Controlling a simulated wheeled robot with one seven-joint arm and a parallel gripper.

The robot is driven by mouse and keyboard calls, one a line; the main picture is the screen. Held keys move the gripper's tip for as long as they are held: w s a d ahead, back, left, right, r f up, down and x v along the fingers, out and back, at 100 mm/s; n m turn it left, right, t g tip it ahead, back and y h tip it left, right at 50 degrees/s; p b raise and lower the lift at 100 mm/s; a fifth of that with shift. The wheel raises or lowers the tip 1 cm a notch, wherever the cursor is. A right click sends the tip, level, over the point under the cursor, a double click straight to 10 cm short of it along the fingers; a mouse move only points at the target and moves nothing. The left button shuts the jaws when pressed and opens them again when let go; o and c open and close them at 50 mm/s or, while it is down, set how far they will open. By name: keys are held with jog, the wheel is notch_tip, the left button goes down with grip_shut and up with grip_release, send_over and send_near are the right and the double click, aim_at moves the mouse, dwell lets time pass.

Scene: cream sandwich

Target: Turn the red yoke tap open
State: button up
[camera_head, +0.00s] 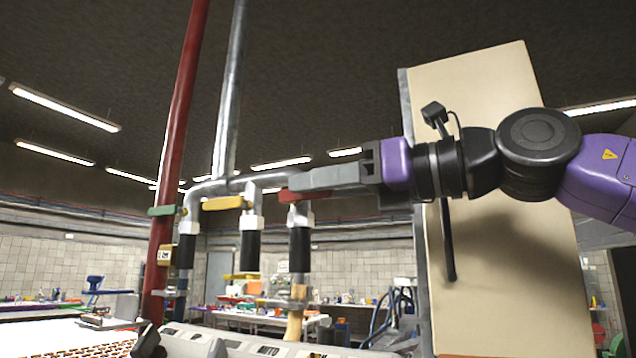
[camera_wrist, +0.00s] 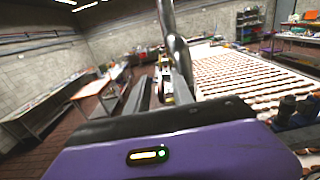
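The red tap handle (camera_head: 289,196) sits on top of the rightmost of three upright valves, above a black-sleeved pipe (camera_head: 299,250). My gripper (camera_head: 300,182) reaches in from the right, level with the handle. Its grey finger overlaps the handle and hides part of it, and red shows at the fingertip and along the lower edge. In the wrist view my gripper (camera_wrist: 161,92) has its two fingers apart with a gap between them. I cannot make out the red handle there, nor tell whether the fingers touch it.
A yellow handle (camera_head: 222,203) and a green handle (camera_head: 163,211) stand on the valves to the left. A cream panel (camera_head: 480,90) stands behind my arm. A patterned conveyor bed (camera_wrist: 240,75) lies right in the wrist view.

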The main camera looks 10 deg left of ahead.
grip_shut()
jog(key=shift+f+y+b, duration=0.3)
jog(key=shift+f+b, duration=0.3)
jog(key=shift+b, duration=0.65)
jog(key=shift+f+t+y+b, duration=0.3)
jog(key=shift+y+b, duration=0.2)
jog(key=shift+b, duration=0.7)
jog(key=b, duration=0.1)
jog(key=y+b, duration=0.1)
jog(key=b, duration=0.1)
jog(key=shift+f+t+y, duration=0.25)
jog(key=shift+t+y, duration=0.05)
jog(key=shift+y+b, duration=0.4)
jog(key=shift+b, duration=0.5)
jog(key=shift+r, duration=0.1)
grip_release()
